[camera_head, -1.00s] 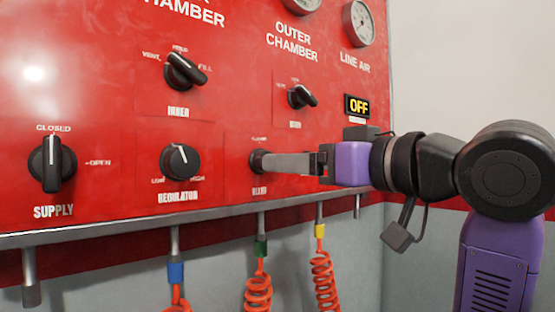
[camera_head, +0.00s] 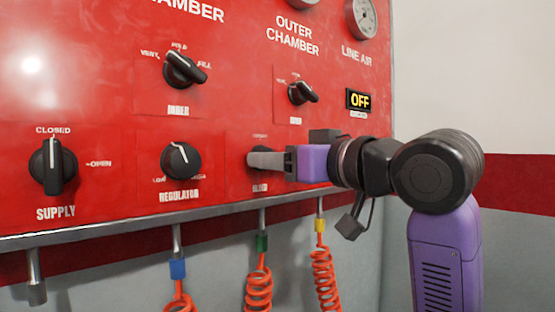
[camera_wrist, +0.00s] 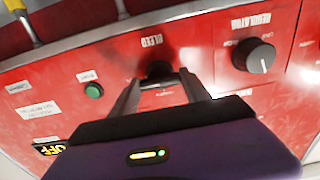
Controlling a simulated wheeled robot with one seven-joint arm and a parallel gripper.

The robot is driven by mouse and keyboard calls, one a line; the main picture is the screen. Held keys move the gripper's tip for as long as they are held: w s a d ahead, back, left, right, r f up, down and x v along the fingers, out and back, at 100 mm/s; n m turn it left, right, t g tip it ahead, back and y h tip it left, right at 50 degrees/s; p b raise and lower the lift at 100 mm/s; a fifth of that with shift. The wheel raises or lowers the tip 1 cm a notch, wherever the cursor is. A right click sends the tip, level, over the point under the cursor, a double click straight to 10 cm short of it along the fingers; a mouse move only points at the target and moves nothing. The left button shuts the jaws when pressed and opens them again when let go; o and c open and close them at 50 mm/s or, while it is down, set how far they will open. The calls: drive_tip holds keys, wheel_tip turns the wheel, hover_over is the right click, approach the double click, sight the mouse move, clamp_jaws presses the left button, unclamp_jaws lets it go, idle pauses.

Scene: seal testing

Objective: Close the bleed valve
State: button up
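The bleed valve is a black knob (camera_head: 259,183) at the lower right of the red panel, above the BLEED label. My gripper (camera_head: 256,160) is in front of it from the right, and its near finger covers most of the knob. In the wrist view the dark bleed knob (camera_wrist: 158,69) lies ahead, between and just past the tips of my gripper (camera_wrist: 160,79). The fingers stand apart, one on each side, with no clear contact. The knob's pointer and end labels are too hidden or blurred to read.
The regulator knob (camera_head: 180,161) is left of the bleed knob, and the supply knob (camera_head: 53,166) is further left. Another knob (camera_head: 302,92) sits above. Coiled orange hoses (camera_head: 258,288) hang below the panel's grey edge. A lit OFF display (camera_head: 358,101) is at upper right.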

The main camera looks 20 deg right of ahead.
drive_tip(key=shift+c, duration=1.3)
drive_tip(key=shift+n, duration=0.3)
drive_tip(key=shift+n+b, duration=2.5)
drive_tip(key=shift+n, duration=6.2)
drive_tip(key=shift+f, duration=0.1)
drive_tip(key=o, duration=1.4)
